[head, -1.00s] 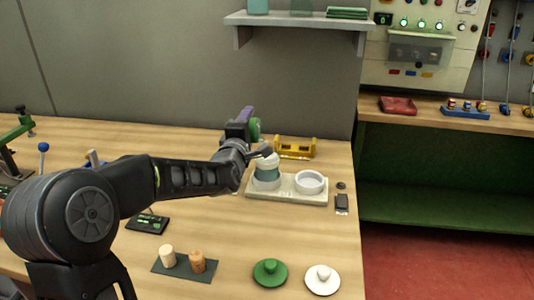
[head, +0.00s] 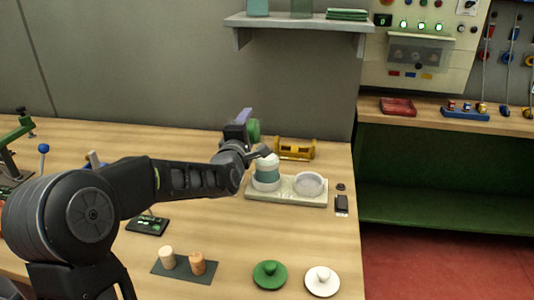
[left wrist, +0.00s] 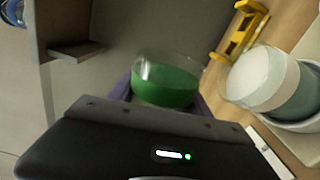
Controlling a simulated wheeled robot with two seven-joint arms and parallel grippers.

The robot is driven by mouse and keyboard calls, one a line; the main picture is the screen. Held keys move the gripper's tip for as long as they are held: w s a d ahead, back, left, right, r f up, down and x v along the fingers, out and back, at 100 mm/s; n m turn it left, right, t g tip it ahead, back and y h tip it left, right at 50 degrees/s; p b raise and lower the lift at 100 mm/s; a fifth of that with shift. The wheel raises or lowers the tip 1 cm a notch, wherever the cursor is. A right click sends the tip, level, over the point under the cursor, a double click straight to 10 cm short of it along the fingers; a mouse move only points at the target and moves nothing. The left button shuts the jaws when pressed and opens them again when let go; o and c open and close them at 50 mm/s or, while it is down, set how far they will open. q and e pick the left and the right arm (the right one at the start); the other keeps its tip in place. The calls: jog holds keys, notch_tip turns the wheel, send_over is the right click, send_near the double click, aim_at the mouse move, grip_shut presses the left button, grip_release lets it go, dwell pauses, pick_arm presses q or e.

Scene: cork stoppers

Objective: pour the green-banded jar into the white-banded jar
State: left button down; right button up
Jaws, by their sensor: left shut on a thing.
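My left gripper (head: 243,130), with purple pads, is shut on the green-banded jar (head: 254,131) above the back of the bench. In the left wrist view this jar (left wrist: 167,80) has a clear glass rim and a green band, and leans well over to its side. The white-banded jar (head: 269,162) seems to be the white piece at the tray's left place, teal below it; in the left wrist view it (left wrist: 262,78) shows a clear rim, apart from the green-banded jar. My wrist partly covers it in the head view. I cannot see the jars' contents. My right gripper is out of view.
The pale tray (head: 285,198) has a round white-rimmed place (head: 309,185) at right. A yellow block (head: 295,148) stands behind it. In front lie a green lid (head: 270,273), a white lid (head: 322,280) and two corks (head: 197,263) on a dark mat.

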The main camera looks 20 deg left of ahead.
pick_arm(q)
jog(key=shift+s+a+f+n, duration=0.15)
jog(key=shift+a+f+n, duration=0.4)
jog(key=shift+n, duration=0.45)
